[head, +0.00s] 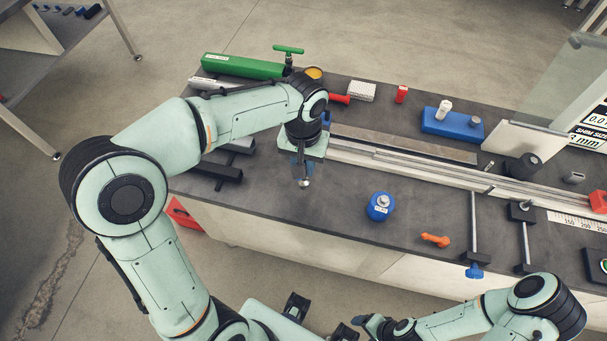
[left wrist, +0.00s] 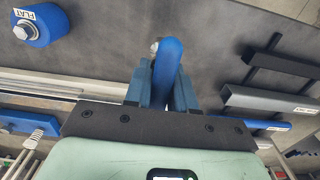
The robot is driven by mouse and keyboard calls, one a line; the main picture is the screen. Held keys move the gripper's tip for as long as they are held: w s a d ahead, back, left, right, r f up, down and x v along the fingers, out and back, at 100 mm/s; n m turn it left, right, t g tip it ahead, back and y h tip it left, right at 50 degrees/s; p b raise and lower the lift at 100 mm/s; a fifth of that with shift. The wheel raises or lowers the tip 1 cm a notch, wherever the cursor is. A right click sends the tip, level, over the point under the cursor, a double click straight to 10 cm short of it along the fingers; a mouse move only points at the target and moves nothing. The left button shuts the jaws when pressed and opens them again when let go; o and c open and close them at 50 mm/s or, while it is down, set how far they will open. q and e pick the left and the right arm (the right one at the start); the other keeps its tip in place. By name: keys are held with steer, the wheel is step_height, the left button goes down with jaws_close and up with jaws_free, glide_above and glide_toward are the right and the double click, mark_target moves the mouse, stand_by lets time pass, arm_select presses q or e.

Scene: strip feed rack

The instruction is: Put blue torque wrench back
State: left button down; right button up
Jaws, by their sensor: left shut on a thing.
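My left gripper (head: 303,163) is above the dark bench top near its front left part. In the left wrist view the left gripper (left wrist: 164,78) is shut on a blue rounded handle, the blue torque wrench (left wrist: 169,58), which stands out between the two fingers. In the head view the wrench's silver end (head: 305,183) shows below the gripper; most of the wrench is hidden by the wrist. My right gripper (head: 372,326) is at the bottom edge of the head view, in front of the bench; its fingers are not clear.
A dark labelled channel (left wrist: 268,102) and black bracket (left wrist: 285,66) lie right of the wrench in the wrist view. A blue weight (head: 380,207) and orange part (head: 435,240) lie on the front bench. A long metal rail (head: 400,166) runs rightward. A green channel (head: 243,67) is behind.

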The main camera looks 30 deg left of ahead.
arm_select(q)
steer(key=shift+f, duration=2.3)
arm_select(e)
steer(key=shift+s+f, duration=0.15)
steer(key=shift+f, duration=0.15)
arm_select(q)
steer(key=shift+f+b, duration=0.15)
steer(key=shift+b, duration=0.2)
steer(key=c, duration=0.9)
jaws_free()
steer(key=shift+c, duration=0.2)
arm_select(e)
steer(key=shift+s+f, duration=0.1)
steer(key=shift+f, duration=0.05)
arm_select(q)
steer(key=shift+r, duration=0.25)
step_height(320, 180, up, 12)
steer(key=shift+f+p, duration=0.1)
steer(key=shift+p, duration=0.85)
arm_select(e)
steer(key=shift+w+r, duration=0.35)
steer(key=shift+r, duration=0.25)
steer(key=shift+w+r, duration=0.35)
steer(key=shift+r, duration=0.25)
